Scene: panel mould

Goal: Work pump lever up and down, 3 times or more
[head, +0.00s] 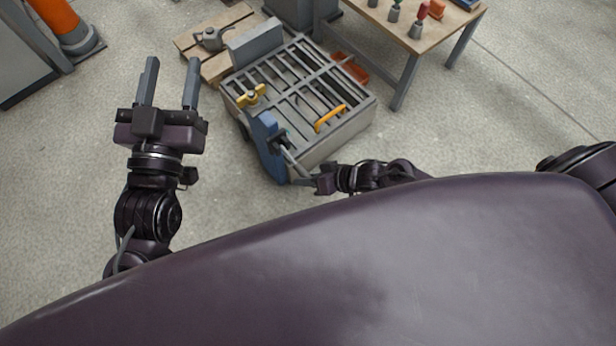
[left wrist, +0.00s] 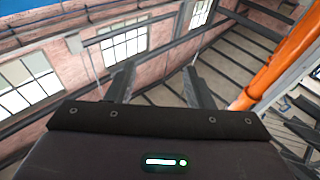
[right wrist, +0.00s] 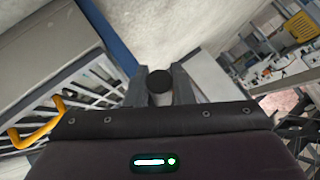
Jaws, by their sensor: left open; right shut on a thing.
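The pump lever (head: 294,163) is a thin grey bar running from the blue pump body (head: 266,148) at the near left corner of the grated grey mould box (head: 345,128). My right gripper (head: 312,182) is shut on the lever's end. In the right wrist view the lever's round dark end (right wrist: 159,82) sits between the two fingers. My left gripper (head: 172,64) is open and empty, raised left of the box; its spread fingers also show in the left wrist view (left wrist: 158,72).
A workbench (head: 432,40) with small tools stands at the back right. An orange machine (head: 70,28) is at the far left.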

